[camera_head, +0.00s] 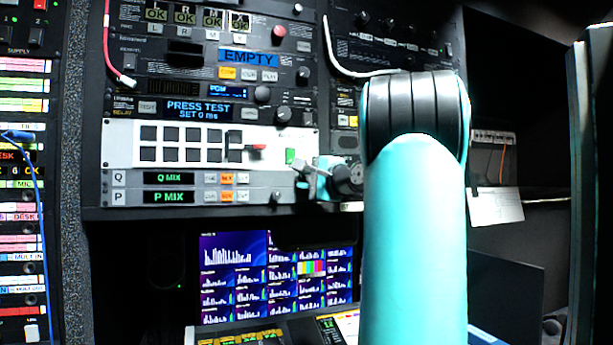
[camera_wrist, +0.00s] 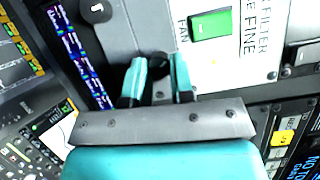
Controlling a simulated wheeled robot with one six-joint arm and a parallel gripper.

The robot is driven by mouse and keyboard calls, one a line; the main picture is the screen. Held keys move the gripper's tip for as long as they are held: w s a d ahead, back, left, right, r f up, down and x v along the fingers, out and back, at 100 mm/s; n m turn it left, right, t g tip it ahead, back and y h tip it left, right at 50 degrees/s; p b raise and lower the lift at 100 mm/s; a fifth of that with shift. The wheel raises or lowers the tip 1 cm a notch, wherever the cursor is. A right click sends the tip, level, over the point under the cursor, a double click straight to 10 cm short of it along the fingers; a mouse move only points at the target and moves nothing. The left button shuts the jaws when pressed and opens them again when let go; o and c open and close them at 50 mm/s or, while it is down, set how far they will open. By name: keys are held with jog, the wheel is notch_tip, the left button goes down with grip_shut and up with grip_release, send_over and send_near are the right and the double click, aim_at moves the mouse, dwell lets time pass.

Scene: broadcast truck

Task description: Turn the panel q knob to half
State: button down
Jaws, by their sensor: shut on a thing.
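The panel q row (camera_head: 145,178) is a grey strip labelled Q, with a green "Q MIX" display, in the middle of the rack in the head view. In the wrist view, a dark round knob (camera_wrist: 158,62), which looks like the q knob, sits between the two teal fingers of my gripper (camera_wrist: 157,78). The fingers are shut on it. In the head view my gripper (camera_head: 310,178) is at the right end of the q row and hides the knob there. The knob's pointer angle cannot be read.
The P row (camera_head: 140,198) lies directly below, with its own small knob (camera_head: 276,196), which also shows in the wrist view (camera_wrist: 97,11). A white panel with a green switch (camera_head: 290,155) is just above. Monitors (camera_head: 275,275) stand below the rack.

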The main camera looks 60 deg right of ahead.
jog(key=m, duration=0.3)
jog(key=m+t+h+p, duration=0.1)
jog(key=m, duration=0.1)
jog(key=shift+f+m+t+h, duration=0.2)
jog(key=shift+m+t+h, duration=0.1)
jog(key=shift+m, duration=0.1)
dwell(0.4)
jog(key=c, duration=1)
grip_release()
jog(key=shift+a+f, duration=0.1)
